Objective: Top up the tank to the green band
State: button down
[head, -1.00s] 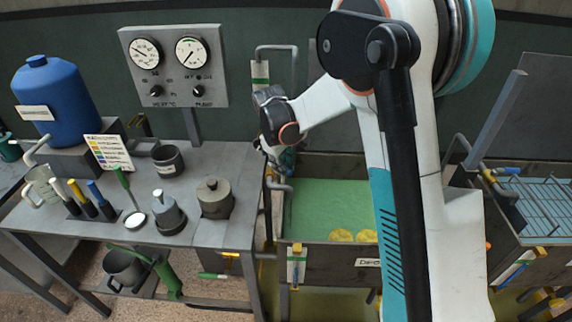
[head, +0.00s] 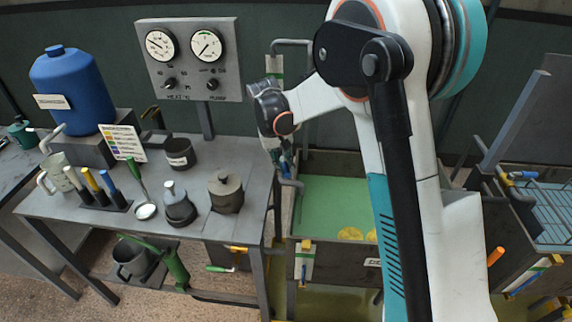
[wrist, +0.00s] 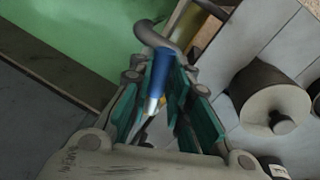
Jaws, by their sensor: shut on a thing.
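The tank (head: 376,263) holds green liquid (head: 330,200) with yellow pieces (head: 350,233) in it. A gauge with a green mark (head: 304,262) is on its front; its reading is too small to tell. A bent grey pipe (head: 289,184) stands at the tank's left rim and shows in the wrist view (wrist: 150,32). A blue lever (wrist: 161,72) lies below that pipe in the wrist view. My gripper (wrist: 163,92) is shut on the blue lever, between its teal pads. In the head view my gripper (head: 284,160) is small and partly hidden beside the pipe.
A gauge panel (head: 190,60) stands behind. Another tank with a rack (head: 550,205) is at right.

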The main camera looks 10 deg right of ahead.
dwell(0.4)
jog(key=c, duration=1.5)
grip_release()
jog(key=r, duration=0.4)
jog(key=a+r, duration=0.1)
jog(key=r, duration=0.3)
jog(key=a+r, duration=0.1)
jog(key=r, duration=0.2)
jog(key=shift+w+a+r, duration=0.1)
jog(key=shift+a+r, duration=0.1)
jog(key=shift+r, duration=0.2)
